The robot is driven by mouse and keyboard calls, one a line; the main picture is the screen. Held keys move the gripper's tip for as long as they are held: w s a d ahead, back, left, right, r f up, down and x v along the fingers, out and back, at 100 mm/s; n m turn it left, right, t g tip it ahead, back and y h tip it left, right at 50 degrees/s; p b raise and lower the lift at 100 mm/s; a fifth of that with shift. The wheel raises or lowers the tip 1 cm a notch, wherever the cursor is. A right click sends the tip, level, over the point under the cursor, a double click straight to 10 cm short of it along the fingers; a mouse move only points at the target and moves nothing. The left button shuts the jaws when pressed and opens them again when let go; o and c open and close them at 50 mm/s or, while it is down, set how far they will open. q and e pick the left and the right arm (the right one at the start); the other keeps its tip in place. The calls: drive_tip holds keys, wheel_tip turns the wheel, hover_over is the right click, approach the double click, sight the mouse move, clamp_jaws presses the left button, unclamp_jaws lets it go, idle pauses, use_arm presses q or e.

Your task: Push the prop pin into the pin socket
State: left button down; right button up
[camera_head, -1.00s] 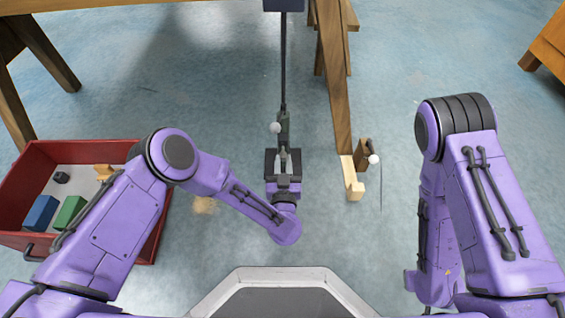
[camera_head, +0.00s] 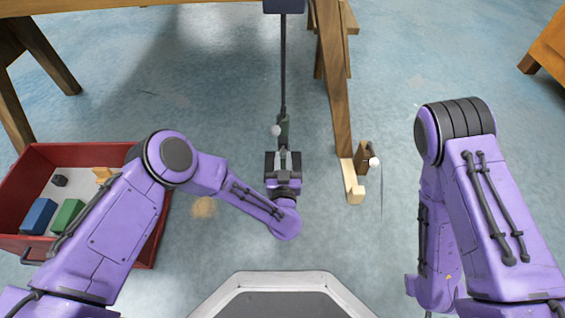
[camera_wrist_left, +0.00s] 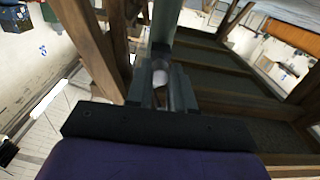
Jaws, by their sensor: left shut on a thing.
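A thin dark upright prop (camera_head: 283,60) runs down from a dark blue block at the top of the head view. At its lower end is a dark green part (camera_head: 283,128) with a small white ball-ended pin (camera_head: 276,131) beside it. My left gripper (camera_head: 283,158) is at this lower end, its fingers closed together. In the left wrist view the white ball (camera_wrist_left: 160,73) shows between the gripper's fingers (camera_wrist_left: 163,92), against the grey-green post (camera_wrist_left: 165,25). The fingers hide the pin's shank, and I cannot make out the socket. My right gripper is out of view.
A wooden beam (camera_head: 336,90) stands just right of the prop, with a pale wooden foot (camera_head: 352,185). A brown block (camera_head: 362,155) with another white ball (camera_head: 374,162) is beside it. A red crate (camera_head: 75,153) of blocks is at left. Blue floor lies clear between.

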use_arm(q)
drive_tip(key=shift+w, duration=0.75)
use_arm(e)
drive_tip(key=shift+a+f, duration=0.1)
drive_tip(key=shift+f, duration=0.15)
use_arm(q)
drive_tip(key=c, duration=0.9)
unclamp_jaws()
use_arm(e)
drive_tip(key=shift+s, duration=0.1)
